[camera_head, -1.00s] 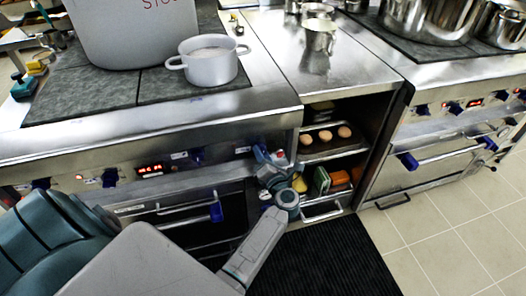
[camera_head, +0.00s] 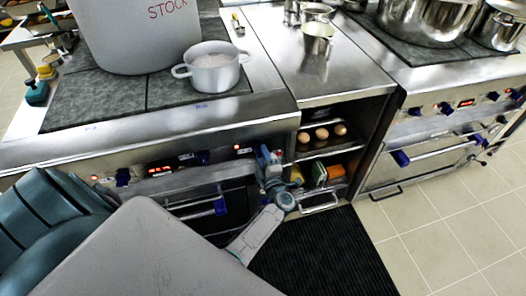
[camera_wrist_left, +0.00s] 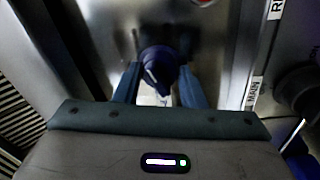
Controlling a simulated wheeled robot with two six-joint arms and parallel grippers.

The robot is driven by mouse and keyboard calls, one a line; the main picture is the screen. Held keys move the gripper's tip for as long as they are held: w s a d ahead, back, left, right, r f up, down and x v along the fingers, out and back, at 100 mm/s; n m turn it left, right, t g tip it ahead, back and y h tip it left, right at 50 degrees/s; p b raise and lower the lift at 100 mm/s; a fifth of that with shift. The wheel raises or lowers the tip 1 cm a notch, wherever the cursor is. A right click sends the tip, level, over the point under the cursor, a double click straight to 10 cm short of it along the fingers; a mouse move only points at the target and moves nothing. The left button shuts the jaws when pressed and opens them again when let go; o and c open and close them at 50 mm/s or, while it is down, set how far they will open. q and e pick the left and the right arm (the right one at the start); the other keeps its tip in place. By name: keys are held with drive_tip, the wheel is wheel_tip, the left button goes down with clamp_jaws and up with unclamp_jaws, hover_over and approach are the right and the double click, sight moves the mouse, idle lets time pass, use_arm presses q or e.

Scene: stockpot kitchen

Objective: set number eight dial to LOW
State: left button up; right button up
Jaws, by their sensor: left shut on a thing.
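My left gripper (camera_head: 270,156) is at the right end of the front panel of the left stove. In the left wrist view its two fingers (camera_wrist_left: 158,88) stand on either side of a dark blue dial (camera_wrist_left: 158,64) and are shut on it. A pale pointer mark shows on the dial, slanting in that view. In the head view the gripper hides this dial. I cannot read a number eight or the word LOW; a label reading MAN (camera_wrist_left: 254,94) shows in the wrist view. My right gripper is not in view.
Other blue dials (camera_head: 203,157) and a red display (camera_head: 161,169) are on the same panel. Below is an oven handle (camera_head: 195,209). A white pot (camera_head: 211,72) and a large stockpot (camera_head: 135,35) stand on the stove. An open shelf with eggs (camera_head: 321,134) is to the right.

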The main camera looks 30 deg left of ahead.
use_arm(q)
drive_tip(key=m+p, duration=0.1)
drive_tip(key=m, duration=0.1)
drive_tip(key=shift+r+m+p, duration=0.25)
drive_tip(key=shift+m+p, duration=0.15)
drive_tip(key=m+p, duration=0.3)
drive_tip(key=m, duration=0.1)
drive_tip(key=shift+a+f+t+h, duration=0.1)
drive_tip(key=shift+t+h, duration=0.2)
drive_tip(key=shift+t, duration=0.1)
drive_tip(key=shift+m+p, duration=0.35)
drive_tip(key=shift+m, duration=0.45)
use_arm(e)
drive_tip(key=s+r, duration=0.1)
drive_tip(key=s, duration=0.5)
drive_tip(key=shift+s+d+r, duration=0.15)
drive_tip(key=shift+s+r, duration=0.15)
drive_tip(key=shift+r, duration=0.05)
use_arm(q)
drive_tip(key=shift+f, duration=0.1)
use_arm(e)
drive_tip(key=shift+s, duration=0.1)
use_arm(q)
drive_tip(key=o, duration=1)
drive_tip(key=shift+s, duration=0.1)
